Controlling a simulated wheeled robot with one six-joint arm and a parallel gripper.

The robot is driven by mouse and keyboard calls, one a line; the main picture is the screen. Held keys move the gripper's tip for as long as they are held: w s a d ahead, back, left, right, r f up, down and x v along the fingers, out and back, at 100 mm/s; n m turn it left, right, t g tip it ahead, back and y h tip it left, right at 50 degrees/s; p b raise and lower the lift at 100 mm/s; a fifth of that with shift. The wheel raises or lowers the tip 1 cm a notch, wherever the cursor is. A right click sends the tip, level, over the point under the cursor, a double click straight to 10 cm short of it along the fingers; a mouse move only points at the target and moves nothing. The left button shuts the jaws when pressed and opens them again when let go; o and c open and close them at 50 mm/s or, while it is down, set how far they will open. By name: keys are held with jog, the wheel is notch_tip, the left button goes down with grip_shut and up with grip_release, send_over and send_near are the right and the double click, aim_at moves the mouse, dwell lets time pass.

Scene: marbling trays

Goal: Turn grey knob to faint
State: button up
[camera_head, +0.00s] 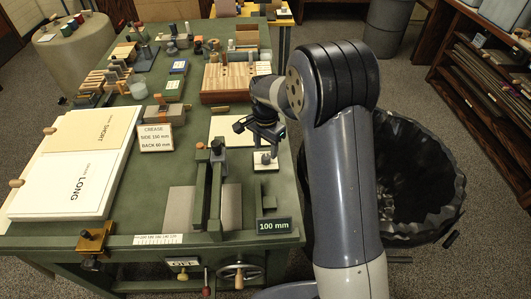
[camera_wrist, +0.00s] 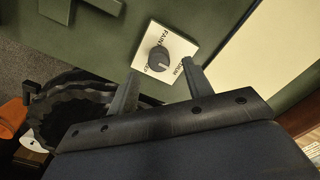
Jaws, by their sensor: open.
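The grey knob (camera_wrist: 158,59) is a round cap on a small white square plate (camera_wrist: 178,40). In the wrist view it lies between the fingers of my open gripper (camera_wrist: 159,70), with a gap on both sides. Lettering beginning "FAIN" runs along the plate's left side, and partly hidden lettering is at its right. I cannot tell for sure which label the knob points at. In the head view the plate (camera_head: 271,167) and knob (camera_head: 265,158) are near the green table's right edge, just below my gripper (camera_head: 262,145).
On the green table (camera_head: 90,215), a dark upright clamp-like fixture (camera_head: 217,175) stands left of the knob, and a "100 mm" sign (camera_head: 273,226) is nearer. A pale sheet (camera_head: 224,128) lies behind. A black-lined bin (camera_head: 430,185) stands right of the table.

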aim_at(266, 156)
jog(key=shift+f, duration=1.75)
jog(key=c, duration=1)
jog(key=shift+n, duration=0.4)
jog(key=n+b, duration=0.1)
jog(key=n, duration=1)
